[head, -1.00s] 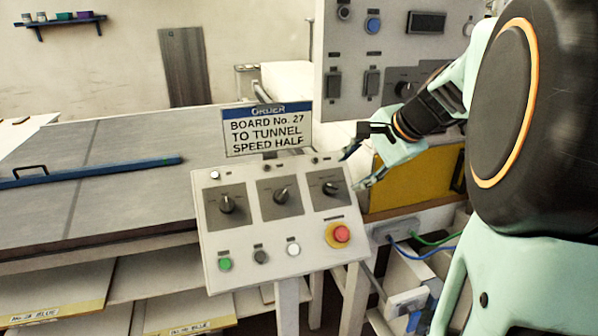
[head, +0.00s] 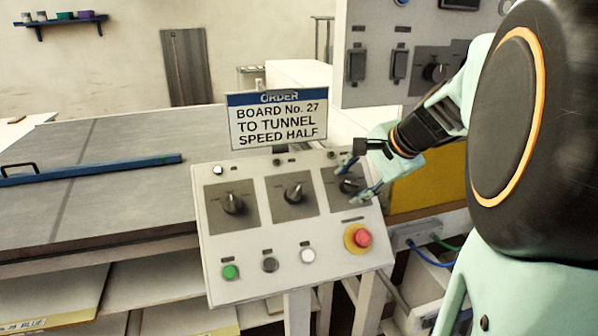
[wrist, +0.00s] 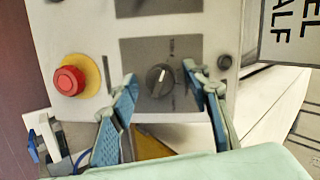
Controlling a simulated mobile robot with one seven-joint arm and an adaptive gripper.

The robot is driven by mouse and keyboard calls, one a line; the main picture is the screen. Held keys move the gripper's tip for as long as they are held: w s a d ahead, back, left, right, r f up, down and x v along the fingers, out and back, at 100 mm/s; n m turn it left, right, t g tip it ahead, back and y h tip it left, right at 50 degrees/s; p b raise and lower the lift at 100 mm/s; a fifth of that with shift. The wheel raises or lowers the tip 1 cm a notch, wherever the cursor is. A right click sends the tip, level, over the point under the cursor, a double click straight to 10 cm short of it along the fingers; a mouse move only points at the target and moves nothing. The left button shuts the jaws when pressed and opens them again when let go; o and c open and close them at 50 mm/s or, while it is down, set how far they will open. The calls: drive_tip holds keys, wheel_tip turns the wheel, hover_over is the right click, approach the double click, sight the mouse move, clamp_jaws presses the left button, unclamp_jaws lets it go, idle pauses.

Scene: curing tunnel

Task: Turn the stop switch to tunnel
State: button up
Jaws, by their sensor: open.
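A tilted grey control panel (head: 290,225) carries three black rotary switches on dark plates: a left one (head: 233,203), a middle one (head: 294,192) and a right one (head: 348,186). Their labels are too small to read, so I cannot tell by name which is the stop switch. My gripper (head: 356,180) is open at the right switch, partly covering it. In the wrist view, the right switch's knob (wrist: 160,80) shows between the spread blue fingertips (wrist: 160,74), with a gap on each side. Its light pointer line is tilted slightly off the picture's vertical.
A red stop button (head: 363,238) on a yellow ring sits below the right switch. Green, dark and white buttons line the panel's lower edge. An order sign (head: 277,119) stands behind the panel, reading "Board No. 27 to tunnel speed half". A grey cabinet (head: 400,65) stands behind right.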

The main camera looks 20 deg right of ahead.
drive_tip(key=c, duration=1.2)
drive_tip(key=shift+o, duration=0.2)
drive_tip(key=shift+m, duration=0.3)
drive_tip(key=m, duration=0.3)
drive_tip(key=shift+t+p, duration=0.3)
drive_tip(key=shift+t, duration=0.1)
drive_tip(key=m, duration=0.5)
drive_tip(key=shift+t+p, duration=0.4)
drive_tip(key=m+t+p, duration=0.1)
drive_tip(key=m, duration=0.3)
drive_tip(key=shift+m, duration=0.4)
drive_tip(key=shift+f+m+h+p, duration=0.1)
drive_tip(key=shift+m+h+p, duration=0.3)
drive_tip(key=shift+m, duration=2)
